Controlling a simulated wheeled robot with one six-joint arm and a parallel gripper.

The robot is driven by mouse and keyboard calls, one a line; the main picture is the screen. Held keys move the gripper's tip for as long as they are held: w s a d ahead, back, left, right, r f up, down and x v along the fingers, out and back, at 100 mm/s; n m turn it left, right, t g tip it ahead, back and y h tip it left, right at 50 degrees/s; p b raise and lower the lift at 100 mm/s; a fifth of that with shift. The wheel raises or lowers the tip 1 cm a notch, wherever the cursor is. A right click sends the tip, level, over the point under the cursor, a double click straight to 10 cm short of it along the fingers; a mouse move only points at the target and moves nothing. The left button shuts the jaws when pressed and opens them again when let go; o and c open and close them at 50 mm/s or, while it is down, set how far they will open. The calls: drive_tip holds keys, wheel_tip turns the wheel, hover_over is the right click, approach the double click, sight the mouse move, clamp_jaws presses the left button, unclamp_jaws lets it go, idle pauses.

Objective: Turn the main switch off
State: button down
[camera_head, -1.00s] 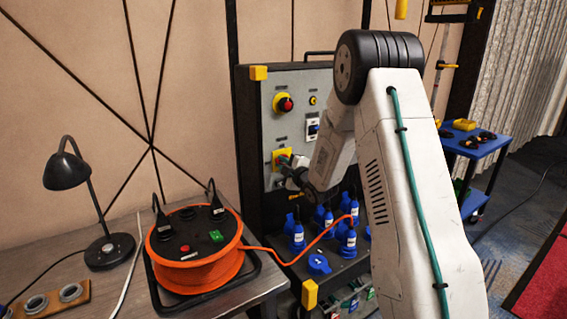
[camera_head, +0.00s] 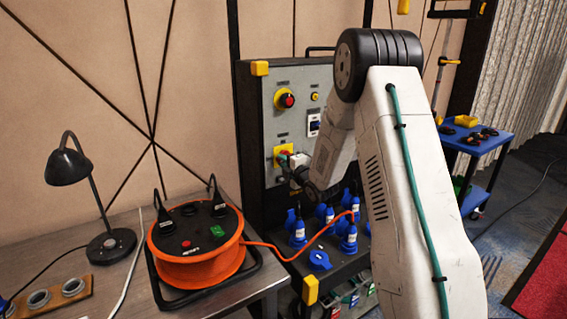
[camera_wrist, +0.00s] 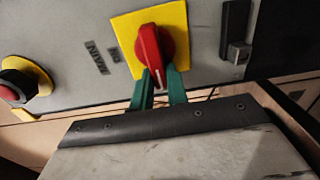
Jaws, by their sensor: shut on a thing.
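The main switch is a red rotary handle (camera_wrist: 151,50) on a yellow square plate (camera_wrist: 180,20), with a "MAIN" label beside it, inverted in the wrist view. My gripper (camera_wrist: 158,84) has its two green fingers on either side of the handle's near end and is shut on it. The handle stands close to upright in the wrist view, leaning slightly. In the head view the yellow plate (camera_head: 279,151) is low on the grey panel, and my gripper (camera_head: 287,159) reaches it from the right, covering most of the handle.
A red emergency button (camera_head: 287,100) sits higher on the panel. Blue sockets and plugs (camera_head: 298,232) crowd the ledge below my wrist. An orange cable reel (camera_head: 200,262) and a black lamp (camera_head: 70,165) stand on the left bench. A blue cart (camera_head: 480,150) stands at right.

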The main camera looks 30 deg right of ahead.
drive_tip(key=shift+d+f, duration=0.15)
drive_tip(key=c, duration=1.4)
unclamp_jaws()
drive_tip(key=shift+d, duration=0.1)
drive_tip(key=shift+a, duration=0.2)
drive_tip(key=s, duration=0.7)
drive_tip(key=shift+s+d, duration=0.2)
drive_tip(key=shift+s, duration=0.2)
